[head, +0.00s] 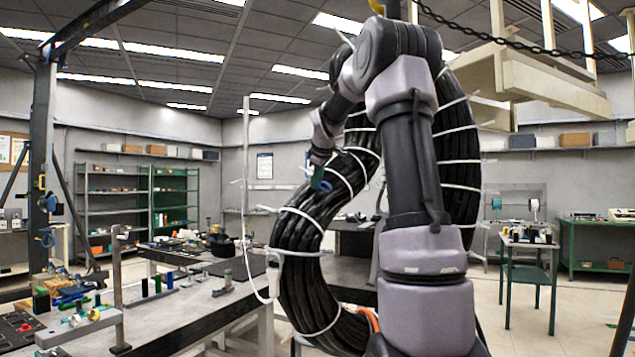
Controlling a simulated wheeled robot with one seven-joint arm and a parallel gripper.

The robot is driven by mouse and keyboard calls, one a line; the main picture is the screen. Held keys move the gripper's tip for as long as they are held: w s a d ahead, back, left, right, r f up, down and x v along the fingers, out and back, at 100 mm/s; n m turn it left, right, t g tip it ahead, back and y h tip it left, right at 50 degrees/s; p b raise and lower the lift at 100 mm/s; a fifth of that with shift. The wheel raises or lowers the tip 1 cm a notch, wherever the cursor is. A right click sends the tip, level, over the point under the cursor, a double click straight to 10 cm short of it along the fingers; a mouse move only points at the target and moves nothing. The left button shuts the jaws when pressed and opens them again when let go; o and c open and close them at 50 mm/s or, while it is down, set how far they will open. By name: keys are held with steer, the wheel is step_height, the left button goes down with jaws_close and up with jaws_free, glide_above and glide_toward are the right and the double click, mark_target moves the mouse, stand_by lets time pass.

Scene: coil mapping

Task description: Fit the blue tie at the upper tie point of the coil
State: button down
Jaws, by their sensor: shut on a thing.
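The coil (307,262) is a thick black ring of cable that hangs upright, with several white ties around it. My arm stands in front of its right part and hides some of it. My gripper (319,171) is at the upper left part of the coil, pointing down. It is shut on the blue tie (321,184), a small blue piece at the fingertips that shows against the black cable. I cannot tell whether the blue tie touches the coil or goes around it. The fingers are small and partly dark in this view.
A workbench (190,308) at the lower left carries loose tools and colored pieces. A chain (500,42) and a pale beam cross the upper right. A small green-legged table (529,243) stands right; floor around it is free.

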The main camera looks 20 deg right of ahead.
steer(key=shift+w+d+f, duration=0.1)
steer(key=shift+w+f, duration=0.25)
steer(key=shift+f, duration=0.05)
stand_by(0.6)
steer(key=c, duration=0.8)
jaws_free()
steer(key=shift+o, duration=0.2)
steer(key=v, duration=1.1)
steer(key=s+a+f+m+y, duration=0.1)
steer(key=s+a+f+m, duration=0.3)
steer(key=s, duration=0.6)
steer(key=s+a+f+m+g+y, duration=0.1)
steer(key=s+a+f+m+y, duration=0.1)
steer(key=s+a+f+m, duration=0.2)
steer(key=s+a+f+m+y, duration=0.1)
steer(key=s+a+f+m, duration=0.3)
steer(key=s, duration=1.3)
steer(key=a+f, duration=0.4)
steer(key=f, duration=0.2)
steer(key=shift+s+a+g, duration=0.3)
steer(key=shift+s+a, duration=0.1)
